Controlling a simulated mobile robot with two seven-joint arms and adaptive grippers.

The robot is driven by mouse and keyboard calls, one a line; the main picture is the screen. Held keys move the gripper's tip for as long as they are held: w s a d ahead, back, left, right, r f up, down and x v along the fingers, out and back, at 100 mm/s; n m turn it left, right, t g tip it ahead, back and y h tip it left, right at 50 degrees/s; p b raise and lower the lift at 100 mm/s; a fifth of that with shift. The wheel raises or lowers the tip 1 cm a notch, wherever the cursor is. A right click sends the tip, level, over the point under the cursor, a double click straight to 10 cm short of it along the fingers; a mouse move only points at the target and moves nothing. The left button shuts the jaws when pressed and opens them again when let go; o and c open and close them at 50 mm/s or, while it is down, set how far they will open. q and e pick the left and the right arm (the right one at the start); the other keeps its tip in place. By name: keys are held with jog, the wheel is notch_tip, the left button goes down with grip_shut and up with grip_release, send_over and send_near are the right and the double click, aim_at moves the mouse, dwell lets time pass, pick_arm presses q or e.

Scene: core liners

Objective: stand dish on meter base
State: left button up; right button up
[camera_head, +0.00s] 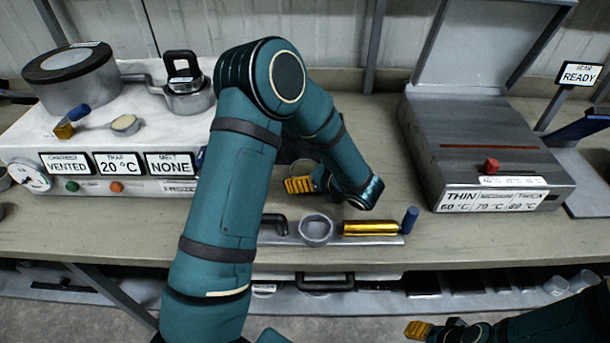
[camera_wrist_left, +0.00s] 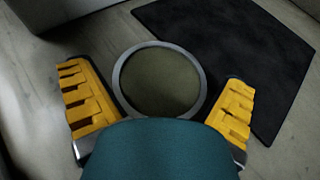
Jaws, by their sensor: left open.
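A round dish with a grey rim and olive-brown inside (camera_wrist_left: 158,82) lies on the bench in the left wrist view. In the head view only part of the dish (camera_head: 303,166) shows, behind my left gripper (camera_head: 301,184). My left gripper (camera_wrist_left: 156,80) is open, with one yellow finger on each side of the dish and visible gaps between. Whether it touches the dish I cannot tell. My right gripper (camera_head: 420,330) is at the bottom right, below the bench edge, and its opening is unclear. I cannot tell for sure which thing is the meter base.
A dark mat (camera_wrist_left: 235,55) lies beside the dish. A grey rack (camera_head: 385,240) with a ring and gold cylinder (camera_head: 370,229) lies at the bench front. A white console (camera_head: 118,188) stands left, a grey heater box (camera_head: 490,165) right, and a READY sign (camera_head: 579,75) far right.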

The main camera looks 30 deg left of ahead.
pick_arm(q)
jog(key=c, duration=1.1)
jog(key=shift+c, duration=0.2)
